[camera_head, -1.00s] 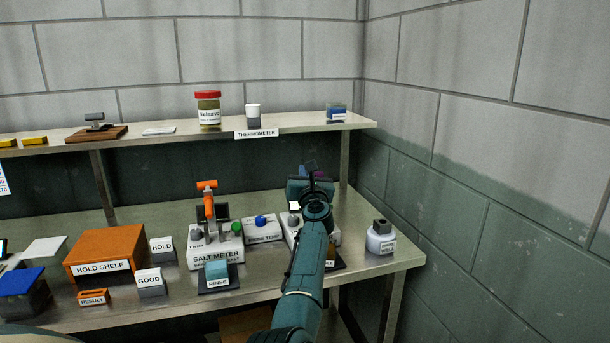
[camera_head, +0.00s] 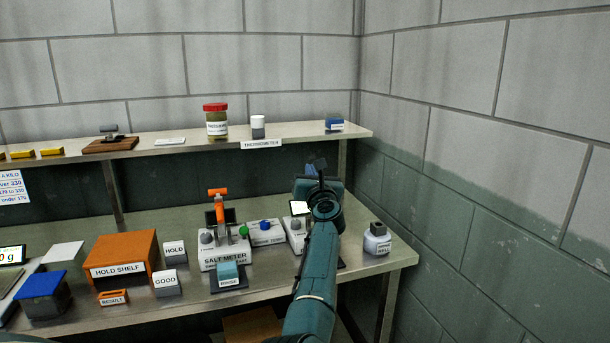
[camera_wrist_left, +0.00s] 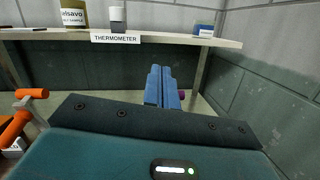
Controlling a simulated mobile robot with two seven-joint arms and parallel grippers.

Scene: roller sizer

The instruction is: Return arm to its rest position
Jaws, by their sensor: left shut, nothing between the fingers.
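My left arm comes up from the bottom of the head view and reaches over the right part of the bench (camera_head: 200,296). My left gripper (camera_head: 316,165) is at its far end, above the right side of the bench and below the shelf. In the left wrist view the blue fingers (camera_wrist_left: 161,88) are together with nothing between them, pointing toward the back under the shelf. A small purple thing (camera_wrist_left: 182,94) shows just beside the fingertips. My right gripper is not in either view.
The shelf (camera_head: 300,133) bears a red-lidded jar (camera_head: 216,121). The orange hold shelf (camera_head: 122,255) is further left; the wall bounds the right.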

